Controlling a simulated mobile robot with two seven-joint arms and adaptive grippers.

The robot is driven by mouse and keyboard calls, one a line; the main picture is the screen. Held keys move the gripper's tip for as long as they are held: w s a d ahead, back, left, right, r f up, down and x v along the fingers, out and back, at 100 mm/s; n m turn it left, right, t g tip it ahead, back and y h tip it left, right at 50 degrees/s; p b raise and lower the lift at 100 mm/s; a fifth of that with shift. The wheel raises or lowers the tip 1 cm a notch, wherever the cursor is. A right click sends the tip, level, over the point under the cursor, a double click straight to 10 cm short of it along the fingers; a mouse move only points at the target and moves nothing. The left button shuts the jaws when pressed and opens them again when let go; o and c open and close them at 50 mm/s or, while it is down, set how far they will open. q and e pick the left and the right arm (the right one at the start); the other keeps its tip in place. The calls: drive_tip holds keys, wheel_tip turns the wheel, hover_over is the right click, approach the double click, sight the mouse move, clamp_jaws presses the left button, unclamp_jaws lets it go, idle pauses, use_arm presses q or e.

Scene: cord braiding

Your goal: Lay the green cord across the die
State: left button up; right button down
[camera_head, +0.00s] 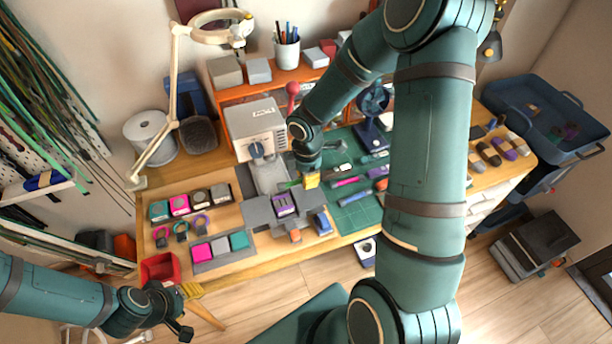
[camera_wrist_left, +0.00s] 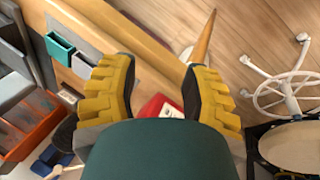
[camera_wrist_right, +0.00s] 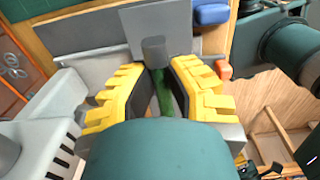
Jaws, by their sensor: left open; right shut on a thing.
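My right gripper (camera_head: 311,181) is beside the grey-white press machine (camera_head: 258,128) at the work table. In the right wrist view, its yellow fingers (camera_wrist_right: 166,95) are closed around the green cord (camera_wrist_right: 164,92). The cord runs between the fingers towards a dark grey block (camera_wrist_right: 154,50) on a grey plate (camera_wrist_right: 175,22). In the head view, a short green bit of it shows just left of the gripper. I cannot tell for sure which grey part is the die. My left gripper (camera_head: 188,301) is open and empty, off the table's front left; its fingers show in the left wrist view (camera_wrist_left: 160,90).
A red bin (camera_head: 160,268) stands at the table's front left corner. A green mat (camera_head: 358,212) with tools lies to the right. A white lamp arm (camera_head: 172,90) rises at the left.

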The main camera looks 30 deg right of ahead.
sight(307, 195)
drive_tip(key=shift+f+b, duration=1.75)
drive_tip(key=shift+f, duration=0.4)
drive_tip(key=shift+f+b, duration=0.75)
drive_tip(key=shift+f, duration=0.2)
drive_tip(key=shift+f, duration=0.2)
drive_tip(key=c, duration=1)
unclamp_jaws()
drive_tip(key=shift+r, duration=0.15)
wheel_tip(307, 195, up, 12)
drive_tip(key=shift+f, duration=0.1)
